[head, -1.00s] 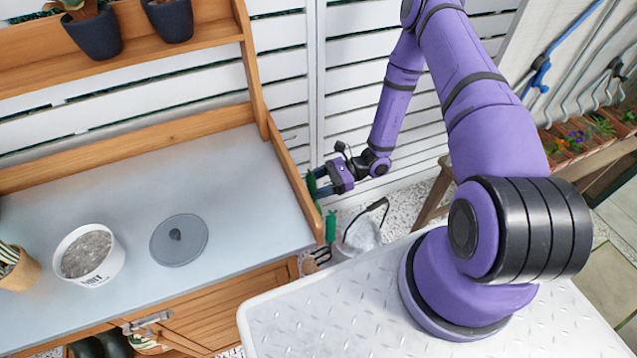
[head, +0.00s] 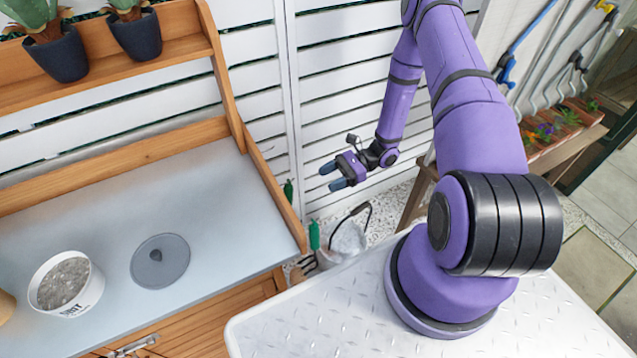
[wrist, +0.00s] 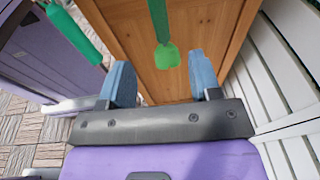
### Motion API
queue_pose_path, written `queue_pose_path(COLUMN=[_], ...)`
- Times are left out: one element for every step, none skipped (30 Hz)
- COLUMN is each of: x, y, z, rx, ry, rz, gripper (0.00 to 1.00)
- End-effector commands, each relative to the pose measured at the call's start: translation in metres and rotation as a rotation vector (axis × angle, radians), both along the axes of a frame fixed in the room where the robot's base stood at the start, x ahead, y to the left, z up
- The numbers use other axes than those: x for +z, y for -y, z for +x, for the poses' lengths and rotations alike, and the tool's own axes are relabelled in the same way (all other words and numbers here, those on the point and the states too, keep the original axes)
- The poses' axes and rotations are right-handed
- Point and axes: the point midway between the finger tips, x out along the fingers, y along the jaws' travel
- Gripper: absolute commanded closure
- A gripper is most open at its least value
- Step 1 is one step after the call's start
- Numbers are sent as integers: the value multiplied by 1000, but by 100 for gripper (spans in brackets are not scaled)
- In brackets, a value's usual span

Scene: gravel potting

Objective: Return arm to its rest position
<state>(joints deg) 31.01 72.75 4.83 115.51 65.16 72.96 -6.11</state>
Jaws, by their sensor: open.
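My purple arm reaches up from my base in the head view and bends down to my gripper (head: 335,178). The gripper is open and empty, with its blue-grey fingers apart, in the air to the right of the workbench (head: 215,205). In the wrist view the two fingers of my gripper (wrist: 162,82) stand apart. A green-handled tool (wrist: 166,55) hangs against the wooden side of the bench beyond them, and another green handle (wrist: 72,28) is at upper left. In the head view, green handles (head: 314,235) show by the bench's right end.
A white pot of gravel (head: 62,285) and a grey round lid-like disc (head: 160,261) lie on the bench. Potted plants (head: 55,50) stand on the shelf above. A bucket (head: 347,240) stands on the ground below my gripper. A white slatted fence (head: 340,60) is behind.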

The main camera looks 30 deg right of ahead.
Motion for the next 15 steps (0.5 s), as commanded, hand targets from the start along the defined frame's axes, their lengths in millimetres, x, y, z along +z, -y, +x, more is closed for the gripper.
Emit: queue_pose_path(x=[0,1,1,1,1,1,1,1,3,4,7,12,18,24,34], y=[3,4,6,6,6,7,7,7,7,7,7,7,8,8,8], z=[0,0,-1,-1,-1,-1,-1,-1,0,0,1,3,4,6,8], rx=[0,0,1,1,1,1,1,2,4,8,14,24,36,51,72], ry=[0,0,0,-1,-1,-1,-1,0,1,5,9,19,29,39,56], rz=[-1,-1,-1,-1,-1,-1,-1,-1,-3,-5,-10,-18,-26,-36,-51], gripper=[42,42,42,42,42,42,42,42,42,42,42,42,42,42,42])
